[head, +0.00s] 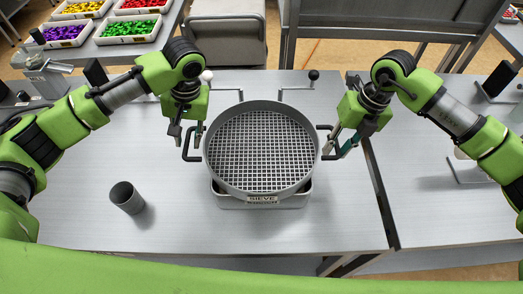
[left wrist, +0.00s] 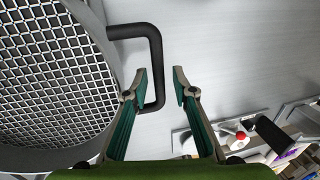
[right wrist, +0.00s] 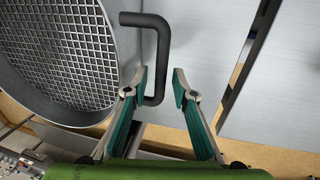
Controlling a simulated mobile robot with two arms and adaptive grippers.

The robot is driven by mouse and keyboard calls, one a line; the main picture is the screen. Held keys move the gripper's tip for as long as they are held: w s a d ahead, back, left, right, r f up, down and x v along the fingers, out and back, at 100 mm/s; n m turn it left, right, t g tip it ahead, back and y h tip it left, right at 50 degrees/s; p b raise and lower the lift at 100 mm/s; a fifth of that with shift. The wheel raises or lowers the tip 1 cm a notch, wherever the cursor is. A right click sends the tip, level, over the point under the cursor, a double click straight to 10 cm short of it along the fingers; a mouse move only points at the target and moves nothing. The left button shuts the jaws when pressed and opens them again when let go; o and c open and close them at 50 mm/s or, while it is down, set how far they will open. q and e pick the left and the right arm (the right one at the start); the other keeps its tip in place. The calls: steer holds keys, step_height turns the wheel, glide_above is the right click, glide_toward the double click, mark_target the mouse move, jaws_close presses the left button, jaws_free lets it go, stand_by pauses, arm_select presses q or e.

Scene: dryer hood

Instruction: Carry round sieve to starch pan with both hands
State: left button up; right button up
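The round sieve (head: 262,150), a grey rim with a wire mesh and a SIEVE label at the front, sits on a low pale square base (head: 291,202) on the steel table. It has a black handle on each side. My left gripper (head: 188,140) is open at the left handle (left wrist: 154,60), whose bar shows between the fingertips. My right gripper (head: 338,146) is open at the right handle (right wrist: 162,55), its bar likewise between the fingertips. Neither gripper is closed on a handle. I cannot identify the starch pan in these views.
A grey cup (head: 127,197) stands on the table left of the sieve. Two knobbed levers (head: 313,76) are behind the sieve. Trays of coloured pieces (head: 130,28) are at the back left. A gap (head: 380,190) in the tabletop runs right of the sieve. The front table is mostly clear.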

steer(key=shift+r, duration=0.1)
arm_select(q)
step_height(320, 180, up, 12)
steer(key=d, duration=0.2)
steer(key=shift+d+f, duration=0.15)
steer(key=shift+d, duration=0.05)
arm_select(e)
step_height(320, 180, up, 12)
steer(key=d, duration=0.2)
steer(key=shift+d+f, duration=0.2)
arm_select(q)
steer(key=shift+w, duration=0.1)
arm_select(e)
steer(key=shift+w, duration=0.1)
